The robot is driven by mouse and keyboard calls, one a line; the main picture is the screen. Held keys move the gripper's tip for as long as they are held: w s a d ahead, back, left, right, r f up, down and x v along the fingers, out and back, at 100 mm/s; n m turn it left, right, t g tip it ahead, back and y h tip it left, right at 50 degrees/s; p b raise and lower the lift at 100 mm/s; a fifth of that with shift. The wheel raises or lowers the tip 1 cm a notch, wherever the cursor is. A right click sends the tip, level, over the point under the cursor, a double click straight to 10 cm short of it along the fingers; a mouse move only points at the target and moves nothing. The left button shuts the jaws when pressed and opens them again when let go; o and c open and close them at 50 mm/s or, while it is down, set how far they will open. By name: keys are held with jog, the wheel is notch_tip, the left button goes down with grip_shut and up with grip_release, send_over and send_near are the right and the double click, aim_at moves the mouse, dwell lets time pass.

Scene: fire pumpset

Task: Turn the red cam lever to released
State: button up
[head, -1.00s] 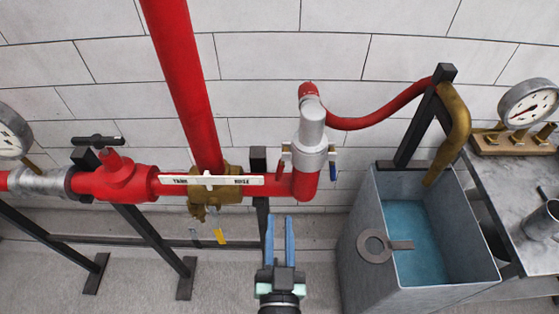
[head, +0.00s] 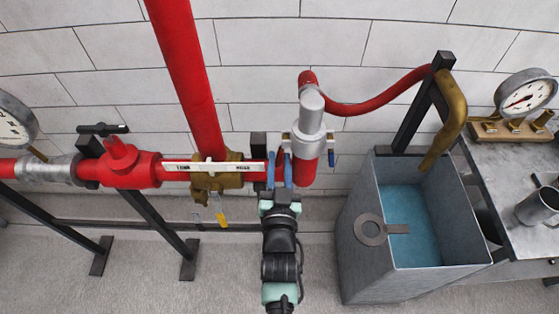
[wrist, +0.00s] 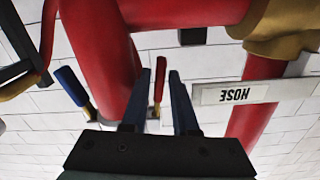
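The red cam lever (wrist: 160,78) shows in the wrist view as a slim red handle on a brass pivot, in the gap between my fingers. My gripper (wrist: 158,74) is open, with one blue finger on each side of the lever and a gap showing. In the head view my gripper (head: 280,155) is at the left side of the silver coupling (head: 311,122), and its fingers hide most of the red lever. A blue cam lever (head: 331,160) hangs on the coupling's right side; it also shows in the wrist view (wrist: 71,86).
A white bar handle labelled TANK and HOSE (head: 180,168) lies across the brass valve (head: 214,182), close to my gripper's left. A grey water tank (head: 357,235) stands to the right. A red hose (head: 390,103) arches from behind the coupling.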

grip_shut()
dwell(1.4)
